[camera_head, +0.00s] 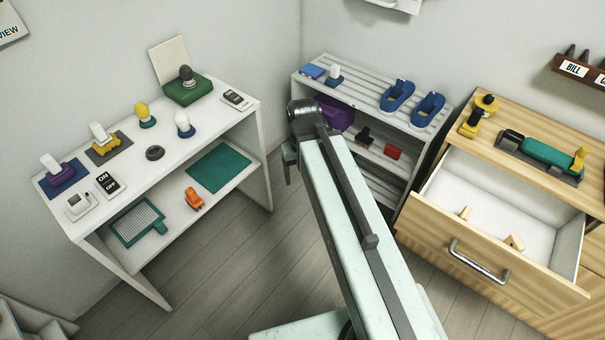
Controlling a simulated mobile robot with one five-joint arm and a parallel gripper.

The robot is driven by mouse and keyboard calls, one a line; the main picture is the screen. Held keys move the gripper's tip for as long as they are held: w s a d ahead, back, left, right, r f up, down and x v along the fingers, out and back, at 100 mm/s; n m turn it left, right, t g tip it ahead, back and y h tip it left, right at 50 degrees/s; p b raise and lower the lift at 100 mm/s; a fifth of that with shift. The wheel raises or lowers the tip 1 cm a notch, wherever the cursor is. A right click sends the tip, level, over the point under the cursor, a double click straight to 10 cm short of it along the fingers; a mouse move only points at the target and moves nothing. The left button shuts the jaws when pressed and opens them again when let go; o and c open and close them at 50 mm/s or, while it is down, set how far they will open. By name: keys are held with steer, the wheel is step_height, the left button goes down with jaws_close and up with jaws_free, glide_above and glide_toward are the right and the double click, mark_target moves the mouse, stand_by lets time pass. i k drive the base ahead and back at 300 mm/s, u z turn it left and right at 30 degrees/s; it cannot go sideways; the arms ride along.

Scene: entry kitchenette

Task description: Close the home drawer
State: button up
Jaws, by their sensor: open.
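A light wooden drawer (545,277) in the cabinet at the right is pulled well out, and its white inside shows. Its metal bar handle (479,263) is on the front panel, facing my side. Two small wooden pieces (514,243) lie inside the drawer. No "home" label can be read on it. My pale arm rises through the middle of the view to a dark joint, left of the drawer and apart from it.
The wooden cabinet top (520,118) holds yellow and teal tools. A white slatted shelf (345,77) with blue slippers stands left of it. A white table (215,115) with several small objects is at the left. Grey floor (245,265) is open between the table and my arm.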

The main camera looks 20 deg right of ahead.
mark_target(541, 279)
steer(key=z, duration=2.25)
